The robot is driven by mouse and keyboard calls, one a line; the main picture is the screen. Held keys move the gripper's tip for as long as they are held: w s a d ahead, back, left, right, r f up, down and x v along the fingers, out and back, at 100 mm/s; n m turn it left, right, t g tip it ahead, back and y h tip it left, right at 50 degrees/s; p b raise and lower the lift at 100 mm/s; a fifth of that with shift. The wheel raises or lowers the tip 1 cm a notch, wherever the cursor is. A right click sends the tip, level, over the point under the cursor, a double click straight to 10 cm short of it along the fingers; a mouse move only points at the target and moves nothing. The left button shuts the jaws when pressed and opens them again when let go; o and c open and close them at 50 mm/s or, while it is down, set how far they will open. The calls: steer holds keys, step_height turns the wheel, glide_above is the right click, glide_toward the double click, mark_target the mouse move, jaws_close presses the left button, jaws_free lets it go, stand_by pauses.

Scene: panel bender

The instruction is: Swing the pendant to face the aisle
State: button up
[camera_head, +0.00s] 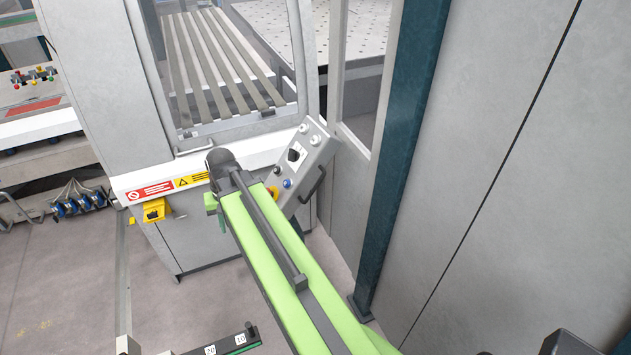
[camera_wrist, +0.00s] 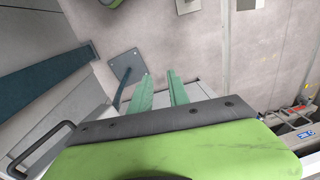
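The pendant (camera_head: 309,156) is a sloped grey control box with buttons, a black switch and a black handle (camera_head: 314,186) on its right side. It sits at the machine's front right corner, below the window, and my green arm hides its lower left part. A black handle (camera_wrist: 44,140) also shows at the left of the wrist view, beside a grey panel. My gripper (camera_wrist: 159,78) has two green fingers apart with nothing seen between them, pointing toward the floor. In the head view my gripper (camera_head: 215,211) is mostly hidden by the arm, left of the pendant.
A dark teal post (camera_head: 394,150) and a large grey cabinet wall (camera_head: 500,170) stand close on the right. A yellow box (camera_head: 155,210) is on the machine front. A console (camera_head: 35,90) stands at the left. Floor (camera_head: 60,280) is clear at lower left.

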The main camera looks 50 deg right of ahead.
steer(key=s+d+r+m+t+p, duration=0.1)
steer(key=d+r+m+p, duration=0.15)
steer(key=d, duration=0.65)
steer(key=s+d+r+m+p, duration=0.1)
steer(key=d+r+m+p, duration=0.2)
steer(key=d, duration=0.5)
steer(key=m+t+p, duration=0.2)
steer(key=m, duration=0.4)
glide_toward(315, 189)
steer(key=shift+n, duration=0.25)
steer(key=b+x, duration=1)
steer(key=b, duration=0.6)
steer(key=shift+w+f+b, duration=0.1)
steer(key=shift+f+b, duration=0.25)
steer(key=shift+r, duration=0.1)
steer(key=c, duration=0.5)
jaws_close()
